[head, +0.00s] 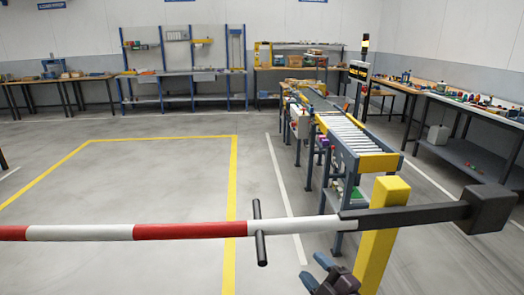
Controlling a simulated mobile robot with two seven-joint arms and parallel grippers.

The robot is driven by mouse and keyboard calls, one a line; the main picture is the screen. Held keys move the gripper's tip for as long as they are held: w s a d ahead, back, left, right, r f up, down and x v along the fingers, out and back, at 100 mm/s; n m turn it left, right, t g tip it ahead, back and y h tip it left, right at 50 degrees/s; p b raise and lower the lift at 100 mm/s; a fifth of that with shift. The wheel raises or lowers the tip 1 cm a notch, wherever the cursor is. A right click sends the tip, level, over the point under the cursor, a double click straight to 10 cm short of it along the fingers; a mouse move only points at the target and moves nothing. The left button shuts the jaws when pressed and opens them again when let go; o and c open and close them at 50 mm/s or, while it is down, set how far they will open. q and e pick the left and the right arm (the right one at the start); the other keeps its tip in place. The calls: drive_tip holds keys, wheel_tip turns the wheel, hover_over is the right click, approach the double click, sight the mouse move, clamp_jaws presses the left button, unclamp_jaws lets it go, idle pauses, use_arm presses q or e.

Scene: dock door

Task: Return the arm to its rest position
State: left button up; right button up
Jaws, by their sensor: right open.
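My right gripper (316,272) is at the bottom of the head view, right of centre, with its jaws open and nothing between them. It is below the red and white barrier boom (190,231) and apart from the boom's dark crossbar handle (259,232), which is up and to its left. The boom lies nearly level across the view. Its dark end carries a black block (487,208) at the right. My left gripper is not in view.
A yellow post (378,245) stands close to the right of my right gripper. Behind the boom is a roller conveyor (342,132). Workbenches (186,72) line the far wall, and another bench (470,106) runs along the right. The floor inside the yellow line (236,180) is clear.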

drive_tip(key=s+d+f+m+g+h, duration=0.1)
drive_tip(key=s+d+f+m+h, duration=0.2)
drive_tip(key=s+d+f+m, duration=0.2)
drive_tip(key=s+d+f+m+g+h, duration=0.2)
drive_tip(key=s+d+f+m, duration=0.3)
drive_tip(key=s+f, duration=0.3)
drive_tip(key=s+d+f+m+g+h, duration=0.2)
drive_tip(key=s+d+f+m+h, duration=0.3)
drive_tip(key=s, duration=0.6)
drive_tip(key=shift+s+f+m, duration=0.3)
drive_tip(key=shift+f+m, duration=0.45)
drive_tip(key=shift+m, duration=0.15)
drive_tip(key=shift+d, duration=0.1)
